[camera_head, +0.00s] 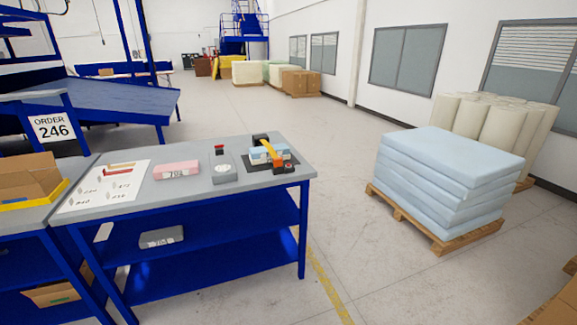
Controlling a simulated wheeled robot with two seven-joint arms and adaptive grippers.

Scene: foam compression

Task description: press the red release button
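A small press device (267,158) stands at the right end of the grey-topped blue table (135,181). It has a dark base, an orange-yellow arm and a light blue foam block (261,154) in it. A small red part (289,167) shows at its front right, and another bit of red sits close to the arm's lower end. Left of it is a grey unit with a round dial (224,172), and behind that a small red-topped piece (219,148). I cannot tell for sure which red part is the release button. Neither gripper is in view.
A pink block (176,170) and a white printed sheet (104,187) with red and tan strips lie on the table. Cardboard boxes (30,178) sit at left. A pallet of light blue foam slabs (449,173) stands at right. The floor between table and pallet is clear.

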